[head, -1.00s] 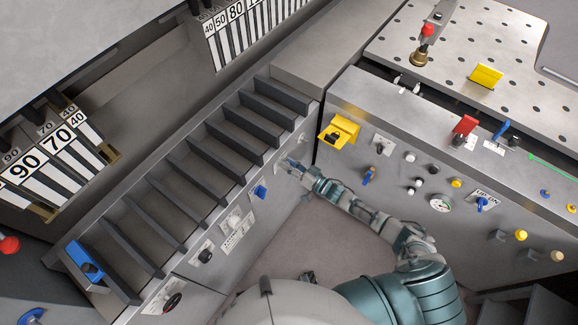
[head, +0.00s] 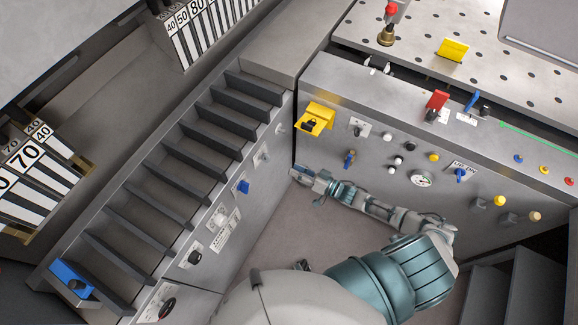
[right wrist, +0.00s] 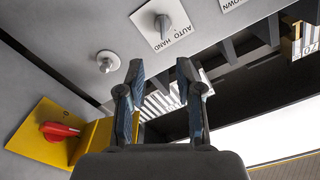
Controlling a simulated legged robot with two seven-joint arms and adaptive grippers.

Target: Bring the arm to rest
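My right arm reaches from the bottom right of the head view, with my right gripper (head: 297,174) in the corner between the two grey machine panels. In the right wrist view the two fingers of the right gripper (right wrist: 157,85) stand apart, with nothing between them. No contact between this gripper and a panel can be made out. My left gripper cannot be identified in either view.
The left panel (head: 249,212) carries a blue switch (head: 243,187) and several knobs. The right panel (head: 333,159) has a yellow-backed switch (head: 316,120), a gauge (head: 421,180) and several buttons. The right wrist view shows an AUTO/HAND selector (right wrist: 162,24) and a red-handled switch (right wrist: 60,131). Floor (head: 310,225) lies between the panels.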

